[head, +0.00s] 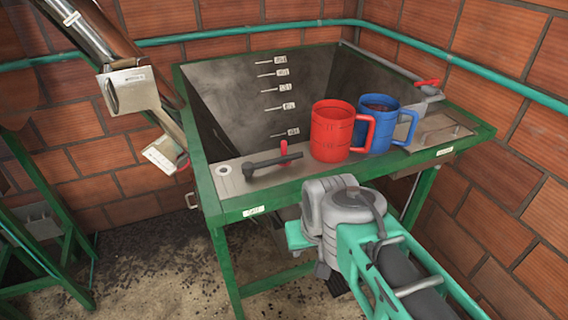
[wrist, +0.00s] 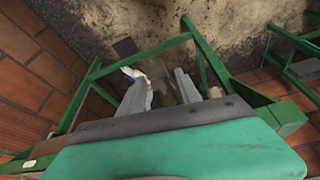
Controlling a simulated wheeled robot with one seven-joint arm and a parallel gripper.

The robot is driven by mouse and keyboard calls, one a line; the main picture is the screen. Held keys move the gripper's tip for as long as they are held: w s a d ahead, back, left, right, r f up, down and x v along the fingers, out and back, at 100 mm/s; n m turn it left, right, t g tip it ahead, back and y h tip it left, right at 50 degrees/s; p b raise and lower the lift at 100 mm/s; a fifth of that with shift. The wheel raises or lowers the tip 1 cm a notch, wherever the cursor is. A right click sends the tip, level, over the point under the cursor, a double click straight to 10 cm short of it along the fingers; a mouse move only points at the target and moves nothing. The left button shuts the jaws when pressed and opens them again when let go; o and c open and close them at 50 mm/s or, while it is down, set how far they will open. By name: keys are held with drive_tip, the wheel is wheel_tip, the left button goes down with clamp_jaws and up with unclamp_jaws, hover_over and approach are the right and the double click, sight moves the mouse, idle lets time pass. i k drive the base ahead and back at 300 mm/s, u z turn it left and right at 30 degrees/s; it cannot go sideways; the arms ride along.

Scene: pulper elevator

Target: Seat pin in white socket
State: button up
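A dark bar with a round end and an upright red handle (head: 284,152) lies on the metal ledge at the front of the green-framed hopper; it looks like the pin, but I cannot be sure. A small white ring with a hole, the likely white socket (head: 223,170), is set in the ledge at its left end, just left of the bar. My gripper (wrist: 163,78) points down in the wrist view, its two grey fingers apart with nothing clearly held between them. In the head view it is low in front of the ledge, its fingers mostly hidden by my arm.
A red mug (head: 331,132) and a blue mug (head: 378,128) stand on the ledge right of the bar. A red-handled valve (head: 428,84) is at the back right corner. A metal chute (head: 135,90) hangs at the left. Brick walls and a green pipe (head: 230,33) close off the back.

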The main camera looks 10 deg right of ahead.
sight(254, 102)
drive_tip(key=u, duration=4.2)
drive_tip(key=k, duration=0.95)
drive_tip(key=z, duration=1.25)
